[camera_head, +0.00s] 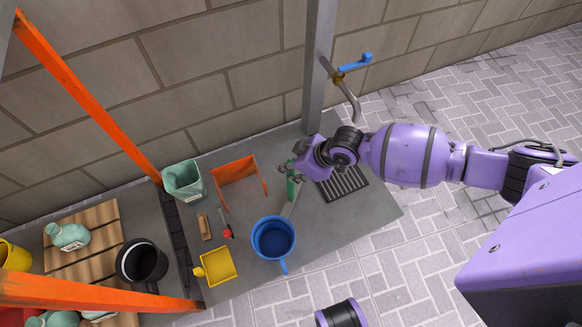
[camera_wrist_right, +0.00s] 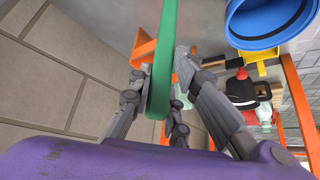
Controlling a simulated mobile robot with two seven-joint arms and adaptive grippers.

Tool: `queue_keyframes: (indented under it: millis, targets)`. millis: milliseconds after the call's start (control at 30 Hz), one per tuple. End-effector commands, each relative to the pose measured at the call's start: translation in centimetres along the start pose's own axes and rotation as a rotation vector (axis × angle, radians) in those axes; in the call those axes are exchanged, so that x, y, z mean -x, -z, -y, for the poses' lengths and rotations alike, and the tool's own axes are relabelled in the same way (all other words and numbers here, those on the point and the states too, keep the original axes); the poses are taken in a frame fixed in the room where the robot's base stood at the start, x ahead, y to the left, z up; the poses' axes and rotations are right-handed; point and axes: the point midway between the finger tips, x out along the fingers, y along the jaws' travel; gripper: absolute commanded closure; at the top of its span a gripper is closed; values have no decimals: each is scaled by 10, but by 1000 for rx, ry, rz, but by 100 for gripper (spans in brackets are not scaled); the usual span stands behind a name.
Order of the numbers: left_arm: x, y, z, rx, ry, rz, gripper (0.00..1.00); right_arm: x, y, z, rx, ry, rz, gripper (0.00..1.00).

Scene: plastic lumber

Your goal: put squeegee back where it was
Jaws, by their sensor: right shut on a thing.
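The squeegee (camera_head: 291,187) has a green handle and is upright or slightly tilted in the head view, just left of the drain grate. My right gripper (camera_head: 290,172) is shut on it. In the right wrist view the green handle (camera_wrist_right: 162,65) runs between the fingers of my right gripper (camera_wrist_right: 163,85). A thin grey part below the handle shows in the head view; I cannot tell whether it touches the floor slab. My left gripper is not in view.
A blue bucket (camera_head: 285,258) stands close in front of the squeegee. An orange stand (camera_head: 238,168), a green bucket (camera_head: 183,182), a yellow dustpan (camera_head: 218,266) and a wooden brush (camera_head: 205,227) are to the left. A tap (camera_head: 352,105) and a drain grate (camera_head: 343,187) are to the right.

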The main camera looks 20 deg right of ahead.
Motion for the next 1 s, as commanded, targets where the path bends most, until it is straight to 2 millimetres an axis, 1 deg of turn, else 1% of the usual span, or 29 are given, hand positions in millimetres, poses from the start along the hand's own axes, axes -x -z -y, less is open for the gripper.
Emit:
queue_keyframes:
  millis: [67, 100, 200, 233, 533, 633, 767, 1000]
  targets:
    - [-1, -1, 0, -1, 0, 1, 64, -2, -1, 0, -1, 0, -1, 100]
    - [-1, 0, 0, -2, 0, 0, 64, -2, -2, 0, -1, 0, 0, 80]
    - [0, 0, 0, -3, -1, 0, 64, -2, -2, 0, -1, 1, 0, 66]
    - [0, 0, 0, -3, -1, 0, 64, -2, -2, 0, -1, 1, 0, 65]
    - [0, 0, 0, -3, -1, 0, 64, -1, -1, 0, 0, 0, 0, 65]
    - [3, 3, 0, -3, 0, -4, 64, 7, 0, 0, 0, 0, 0, 65]
    - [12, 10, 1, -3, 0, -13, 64, 30, 2, -1, 1, -2, 0, 65]
    - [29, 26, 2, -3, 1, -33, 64, 83, 2, -1, 1, -2, -1, 65]
